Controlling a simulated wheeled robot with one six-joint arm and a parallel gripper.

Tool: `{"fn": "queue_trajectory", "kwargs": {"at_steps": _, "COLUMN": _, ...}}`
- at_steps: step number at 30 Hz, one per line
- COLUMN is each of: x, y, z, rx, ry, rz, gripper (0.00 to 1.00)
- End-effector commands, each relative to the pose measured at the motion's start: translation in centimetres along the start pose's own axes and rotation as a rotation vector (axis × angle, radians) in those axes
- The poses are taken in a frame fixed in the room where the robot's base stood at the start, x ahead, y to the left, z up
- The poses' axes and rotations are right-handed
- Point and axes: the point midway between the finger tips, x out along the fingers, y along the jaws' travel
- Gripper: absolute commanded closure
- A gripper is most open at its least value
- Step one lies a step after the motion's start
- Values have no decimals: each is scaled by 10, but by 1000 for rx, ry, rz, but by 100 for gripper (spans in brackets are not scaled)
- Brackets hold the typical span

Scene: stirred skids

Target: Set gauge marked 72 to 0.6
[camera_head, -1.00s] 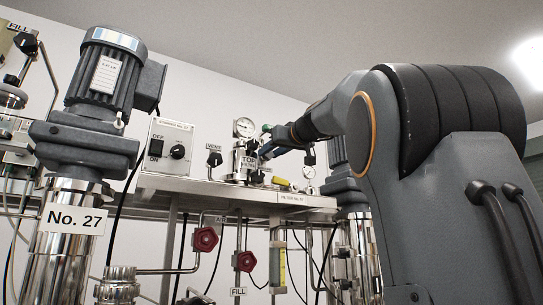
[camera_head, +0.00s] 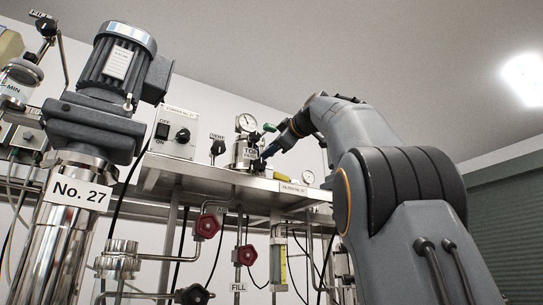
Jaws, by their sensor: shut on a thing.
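A round white-faced gauge (camera_head: 247,122) stands on top of a small steel vessel (camera_head: 241,152) on the skid's shelf. A second small gauge (camera_head: 308,177) sits lower to the right. No number 72 can be read on either, and their needles are too small to read. My gripper (camera_head: 262,158) reaches in from the right, just right of the vessel and below the first gauge. It is shut on a small dark knob-like part, mostly hidden by the fingers.
A switch box (camera_head: 175,134) with a black knob stands on the steel shelf (camera_head: 165,182). A big motor (camera_head: 118,75) over a column marked No. 27 (camera_head: 78,193) is at left. Red valve wheels (camera_head: 207,226) hang below. A green part (camera_head: 270,127) is close above my gripper.

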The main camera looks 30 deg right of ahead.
Motion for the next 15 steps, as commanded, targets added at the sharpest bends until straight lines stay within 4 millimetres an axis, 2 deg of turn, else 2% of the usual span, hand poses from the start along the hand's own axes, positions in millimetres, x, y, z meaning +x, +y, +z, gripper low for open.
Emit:
{"fn": "queue_trajectory", "kwargs": {"at_steps": 6, "x": 1, "y": -2, "z": 1, "rx": -182, "ry": 0, "rz": 1, "gripper": 91}}
{"fn": "queue_trajectory", "kwargs": {"at_steps": 15, "x": 0, "y": -2, "z": 1, "rx": -359, "ry": 0, "rz": 0, "gripper": 91}}
